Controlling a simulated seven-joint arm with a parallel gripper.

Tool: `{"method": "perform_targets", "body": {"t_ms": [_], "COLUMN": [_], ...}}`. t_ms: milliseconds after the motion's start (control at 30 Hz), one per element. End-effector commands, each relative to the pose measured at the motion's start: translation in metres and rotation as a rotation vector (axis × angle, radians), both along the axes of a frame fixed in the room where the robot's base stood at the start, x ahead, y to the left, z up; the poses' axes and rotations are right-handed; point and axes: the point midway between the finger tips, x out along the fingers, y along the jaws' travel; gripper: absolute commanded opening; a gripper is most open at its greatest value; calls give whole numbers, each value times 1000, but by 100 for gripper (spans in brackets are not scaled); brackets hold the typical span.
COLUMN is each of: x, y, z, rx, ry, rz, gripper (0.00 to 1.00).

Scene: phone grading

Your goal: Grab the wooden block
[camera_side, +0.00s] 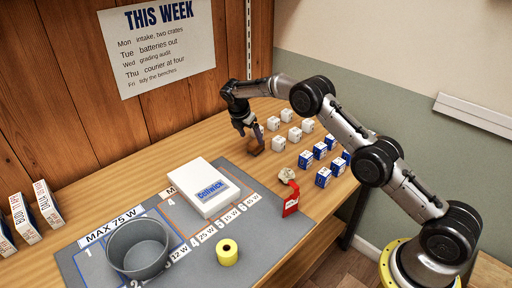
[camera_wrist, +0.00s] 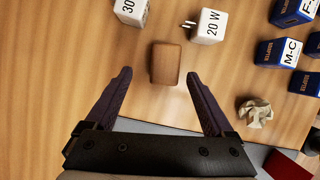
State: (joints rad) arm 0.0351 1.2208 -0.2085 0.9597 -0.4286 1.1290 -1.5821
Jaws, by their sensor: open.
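The wooden block (camera_wrist: 165,63) is a small brown block with rounded edges on the wooden table. In the wrist view it lies just beyond the fingertips, centred between them. In the side view the block (camera_side: 256,151) shows small and partly hidden just below my gripper (camera_side: 248,127). My gripper also shows in the wrist view (camera_wrist: 158,78), with its two dark fingers spread wide and nothing between them. I cannot tell how high the fingertips are above the table.
White chargers (camera_wrist: 209,26) stand just behind the block, and blue boxes (camera_side: 323,177) stand to the right. Crumpled paper (camera_wrist: 255,112) lies nearby. A grey mat (camera_side: 262,190) bears a white box (camera_side: 190,183), a grey bowl (camera_side: 138,270) and yellow tape (camera_side: 227,252). Table left of the block is clear.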

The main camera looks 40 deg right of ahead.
Motion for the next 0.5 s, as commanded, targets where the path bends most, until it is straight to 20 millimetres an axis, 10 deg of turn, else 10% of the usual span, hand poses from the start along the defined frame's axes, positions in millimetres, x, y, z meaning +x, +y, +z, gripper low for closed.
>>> {"method": "perform_targets", "body": {"t_ms": [500], "x": [-4], "y": [-25], "z": [-46], "rx": [0], "ry": [0], "rz": [-1], "gripper": [88]}}
